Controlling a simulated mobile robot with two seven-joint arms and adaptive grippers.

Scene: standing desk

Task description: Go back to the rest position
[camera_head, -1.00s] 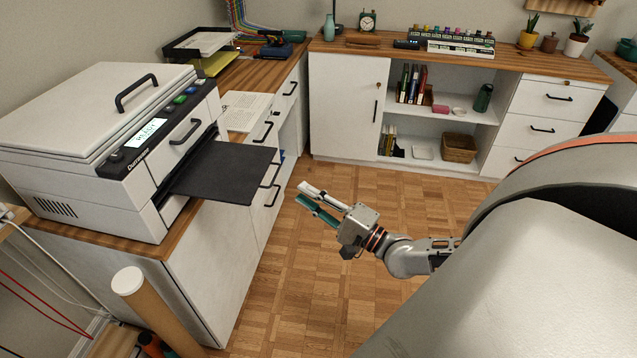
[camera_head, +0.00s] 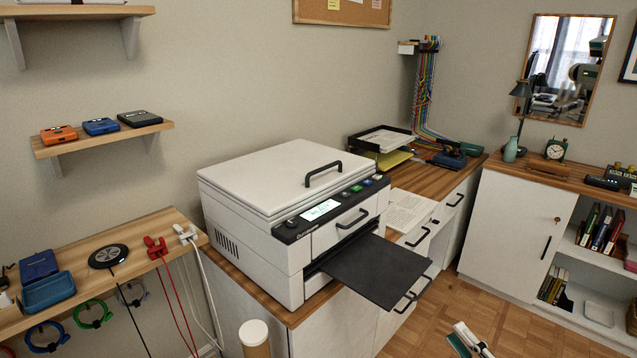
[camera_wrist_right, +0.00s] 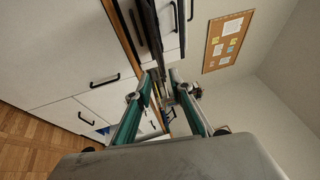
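My right gripper (camera_head: 459,334) shows at the bottom edge of the head view, right of centre, with its teal and light-coloured fingers above the floor. It is to the right of and below the printer's black tray, apart from it. The rest of the gripper is cut off by the frame. In the right wrist view, the right gripper (camera_wrist_right: 162,76) has its two teal-padded fingers spread with a gap between the tips. I see nothing held between them. My left gripper is in neither view.
A white printer (camera_head: 265,180) stands on the wooden-topped cabinet, its black tray (camera_head: 375,268) jutting over the floor. A wall shelf (camera_head: 90,270) with cables is on the left. A white cabinet (camera_head: 510,235) stands at right. The parquet floor (camera_head: 490,305) between is clear.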

